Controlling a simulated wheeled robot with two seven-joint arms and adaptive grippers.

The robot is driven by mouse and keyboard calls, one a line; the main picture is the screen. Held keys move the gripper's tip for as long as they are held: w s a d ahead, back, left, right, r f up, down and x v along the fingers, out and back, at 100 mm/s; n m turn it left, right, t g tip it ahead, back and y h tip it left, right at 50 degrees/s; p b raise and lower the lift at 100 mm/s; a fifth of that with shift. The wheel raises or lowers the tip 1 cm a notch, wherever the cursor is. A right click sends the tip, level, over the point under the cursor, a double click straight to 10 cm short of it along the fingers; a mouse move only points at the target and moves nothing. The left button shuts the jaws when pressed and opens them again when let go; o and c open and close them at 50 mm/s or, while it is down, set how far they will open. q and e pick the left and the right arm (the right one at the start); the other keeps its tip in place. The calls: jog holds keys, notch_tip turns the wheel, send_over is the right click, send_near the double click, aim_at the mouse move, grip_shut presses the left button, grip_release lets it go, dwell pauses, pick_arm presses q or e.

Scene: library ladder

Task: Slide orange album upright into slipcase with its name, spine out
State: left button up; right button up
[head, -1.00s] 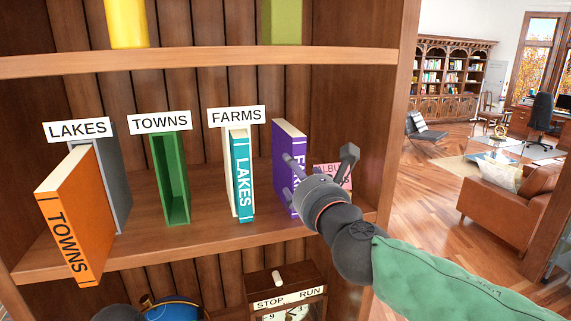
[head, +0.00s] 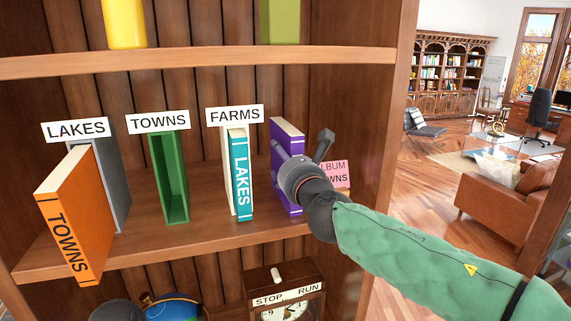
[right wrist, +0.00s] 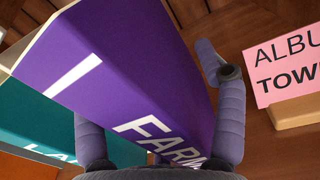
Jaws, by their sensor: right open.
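The orange album (head: 78,225) marked TOWNS stands upright at the left, spine out. It juts out past the shelf edge from the grey slipcase (head: 113,190) under the LAKES label; how deep it sits is hidden. The green slipcase (head: 177,185) under the TOWNS label (head: 159,121) stands empty. The teal LAKES album (head: 241,175) is in the cream slipcase (head: 229,160) under FARMS. The purple FARMS album (head: 283,140) stands to its right. My right gripper (right wrist: 155,105) is open, its fingers toward either side of the purple spine; contact is unclear.
A pink card (head: 335,174) reading ALBUM and TOWNS stands right of the purple album, partly behind my right gripper. An upper shelf (head: 200,62) runs above. A clock box (head: 287,290) marked STOP and RUN stands below. Bare shelf shows between the slipcases.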

grip_shut()
jog(key=shift+r, duration=0.1)
